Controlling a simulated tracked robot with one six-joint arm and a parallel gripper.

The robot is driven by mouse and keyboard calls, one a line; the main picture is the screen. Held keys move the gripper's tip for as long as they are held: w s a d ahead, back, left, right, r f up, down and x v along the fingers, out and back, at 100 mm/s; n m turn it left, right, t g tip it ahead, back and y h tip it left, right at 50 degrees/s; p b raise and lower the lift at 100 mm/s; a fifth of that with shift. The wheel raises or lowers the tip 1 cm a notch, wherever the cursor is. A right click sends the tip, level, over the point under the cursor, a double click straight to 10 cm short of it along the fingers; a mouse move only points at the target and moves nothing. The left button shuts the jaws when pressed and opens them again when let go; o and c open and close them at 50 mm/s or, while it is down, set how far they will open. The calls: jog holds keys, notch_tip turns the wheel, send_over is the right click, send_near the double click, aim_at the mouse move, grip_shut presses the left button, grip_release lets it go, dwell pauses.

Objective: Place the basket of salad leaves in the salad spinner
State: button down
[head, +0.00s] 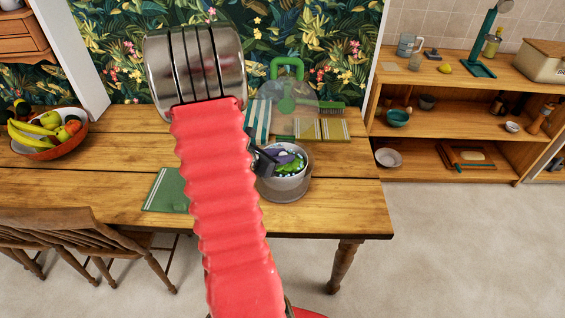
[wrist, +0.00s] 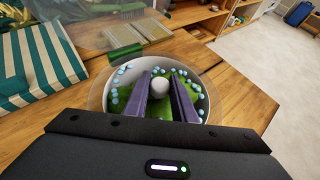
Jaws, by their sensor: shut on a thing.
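In the wrist view the bowl's clear rim (wrist: 97,98) shows around the basket (wrist: 204,104); I cannot tell whether the basket is fully seated. My gripper (head: 277,159) reaches in from the left. Its two fingers (wrist: 166,88) stand either side of the basket's pale centre knob (wrist: 160,85), shut on the basket. The spinner's clear lid with green handle (head: 287,66) is behind the bowl.
Striped cloths (head: 322,129) lie behind the bowl, and a green cloth (head: 168,190) lies at the front left. A fruit bowl (head: 43,147) stands at the far left. Wooden shelves (head: 450,115) are at right. The table's right end is clear.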

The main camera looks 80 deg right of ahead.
jog(key=shift+f, duration=1.5)
jog(key=shift+f, duration=0.1)
jog(key=c, duration=1.5)
grip_release()
jog(key=shift+w+a+r, duration=0.2)
jog(key=shift+a+r, duration=0.1)
jog(key=v, duration=1.1)
jog(key=shift+a, duration=0.1)
